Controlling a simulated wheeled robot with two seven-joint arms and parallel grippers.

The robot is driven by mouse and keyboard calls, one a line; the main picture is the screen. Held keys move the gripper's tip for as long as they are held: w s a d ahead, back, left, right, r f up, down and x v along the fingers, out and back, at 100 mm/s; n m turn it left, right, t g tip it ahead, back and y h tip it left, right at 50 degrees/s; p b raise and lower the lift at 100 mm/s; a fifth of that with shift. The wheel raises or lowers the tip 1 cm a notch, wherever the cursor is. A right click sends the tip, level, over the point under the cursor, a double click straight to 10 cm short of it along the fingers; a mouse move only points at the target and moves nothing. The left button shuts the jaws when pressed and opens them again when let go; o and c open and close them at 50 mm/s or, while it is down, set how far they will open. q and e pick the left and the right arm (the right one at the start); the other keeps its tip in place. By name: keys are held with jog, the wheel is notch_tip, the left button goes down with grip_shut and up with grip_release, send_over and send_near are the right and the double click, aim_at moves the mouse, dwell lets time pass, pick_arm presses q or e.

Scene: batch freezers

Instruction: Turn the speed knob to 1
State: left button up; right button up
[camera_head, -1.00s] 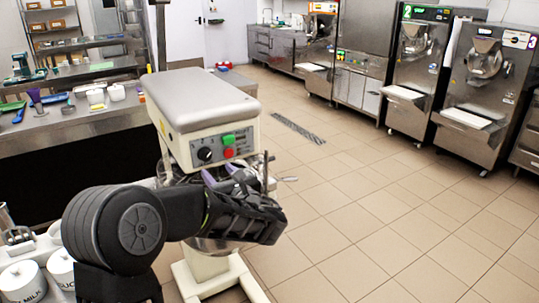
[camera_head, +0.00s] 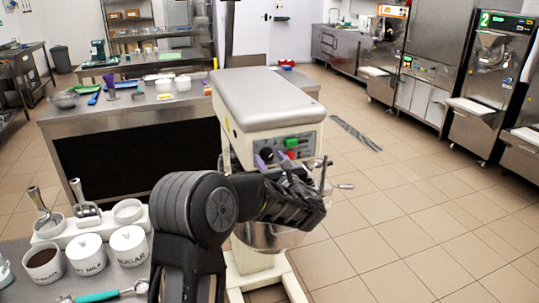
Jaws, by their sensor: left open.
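The cream mixer (camera_head: 266,99) with a grey top stands in the middle of the view. Its front panel has a dark speed knob (camera_head: 266,154), a green button (camera_head: 291,143) and a red button just below it. The number on the knob is too small to read. My left gripper (camera_head: 274,162) is open, with purple fingertips close in front of and just below the knob. The lower knob edge is partly covered, and I cannot tell whether the fingers touch it. My right gripper is not in view.
Labelled white canisters (camera_head: 128,246) and a teal-handled tool (camera_head: 98,297) lie at the lower left. A steel counter (camera_head: 128,112) with bowls stands behind the mixer. The mixer's metal bowl (camera_head: 268,238) hangs below my gripper. Floor on the right is clear, with batch freezers (camera_head: 489,85) beyond.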

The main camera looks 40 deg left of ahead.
pick_arm(q)
jog(key=shift+w+a, duration=0.4)
jog(key=shift+a, duration=0.15)
grip_shut()
